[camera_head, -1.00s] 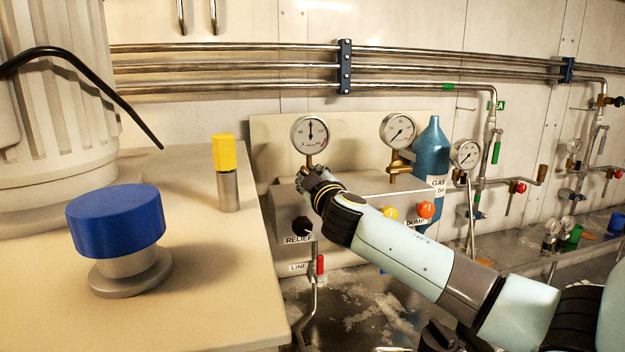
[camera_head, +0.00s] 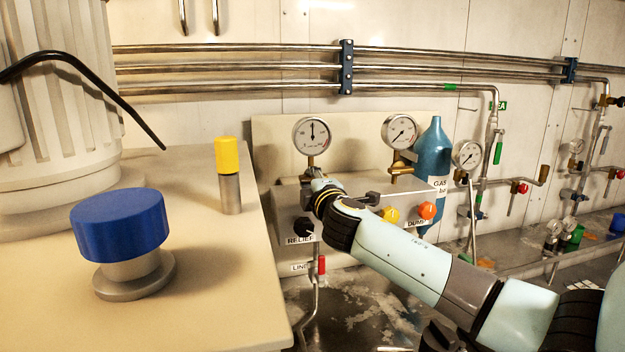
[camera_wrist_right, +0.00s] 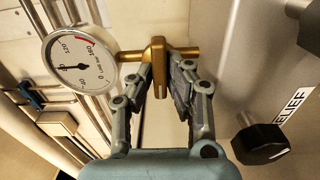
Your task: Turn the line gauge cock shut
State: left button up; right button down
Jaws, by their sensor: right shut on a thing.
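The line gauge (camera_head: 312,136) is a round white dial on the left of the panel, above the RELIEF and LINE labels. It also shows in the right wrist view (camera_wrist_right: 76,60), with its black needle. A brass stem joins it to the brass gauge cock (camera_wrist_right: 158,62), whose flat handle lies between my fingers. My right gripper (camera_wrist_right: 160,82) is shut on this handle. In the head view my right gripper (camera_head: 315,181) is just below the gauge and hides most of the cock. My left gripper is not in view.
A black RELIEF knob (camera_head: 303,228) sits below my gripper, and a red-handled LINE valve (camera_head: 321,265) is lower. A second gauge (camera_head: 399,131) and blue bottle (camera_head: 432,160) stand behind my arm.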

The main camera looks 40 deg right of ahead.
dwell(0.6)
jog(key=c, duration=1.3)
grip_release()
jog(key=shift+w, duration=0.1)
jog(key=v, duration=1.2)
